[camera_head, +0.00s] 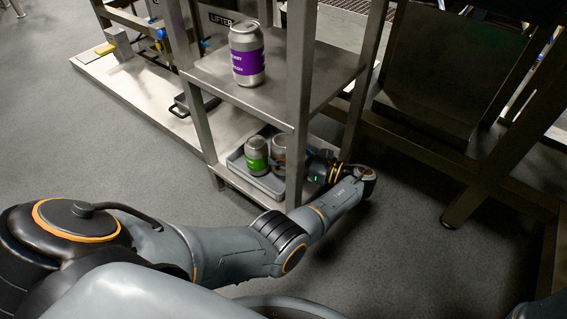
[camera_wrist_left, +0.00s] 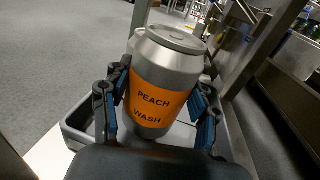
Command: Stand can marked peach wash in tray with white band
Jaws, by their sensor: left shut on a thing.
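The can marked peach wash (camera_wrist_left: 160,92) is silver with an orange label and fills the middle of the left wrist view. My left gripper (camera_wrist_left: 160,108) has a finger on each side of it and is shut on it. The can looks nearly upright over a grey tray (camera_wrist_left: 78,130); whether its base touches the tray floor is hidden. In the head view the tray (camera_head: 236,164) lies on the lower shelf, and the peach can (camera_head: 279,148) is partly hidden by the shelf post. A white band on the tray cannot be made out clearly. My right gripper is out of view.
A can with a green label (camera_head: 256,155) stands in the tray, left of the peach can. A purple-labelled can (camera_head: 247,54) stands on the upper shelf (camera_head: 290,108). Shelf posts (camera_head: 299,80) stand close to my left arm. Grey floor is open at left.

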